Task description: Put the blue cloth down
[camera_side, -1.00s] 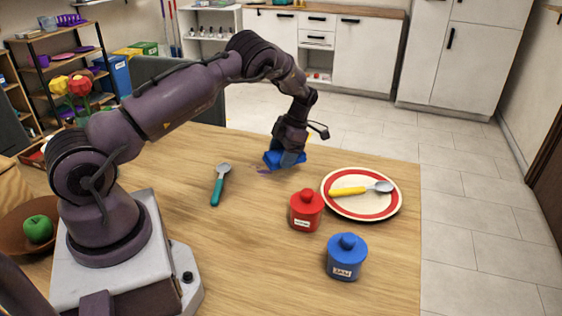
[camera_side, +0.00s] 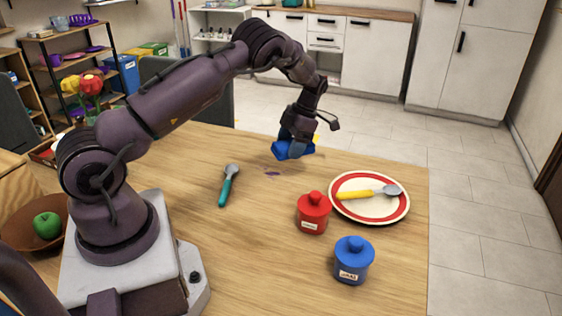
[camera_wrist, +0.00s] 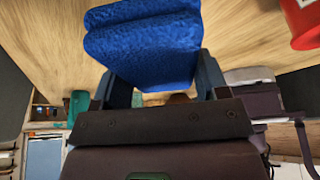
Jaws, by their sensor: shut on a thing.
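The blue cloth (camera_side: 293,149) is a folded, fuzzy pad, held between the fingers of my gripper (camera_side: 297,141) near the table's far edge. In the wrist view the blue cloth (camera_wrist: 145,45) fills the space between the two fingers of my gripper (camera_wrist: 158,80). In the side view the cloth appears slightly above the table (camera_side: 200,265), apart from it. A small purple stain (camera_side: 273,173) lies on the wood just below and left of the cloth.
A teal-handled spoon (camera_side: 227,187) lies left of the cloth. A red lidded jar (camera_side: 313,213) and a blue lidded jar (camera_side: 353,260) stand at front right. A bowl (camera_side: 20,238) with a green apple (camera_side: 47,225) is at left.

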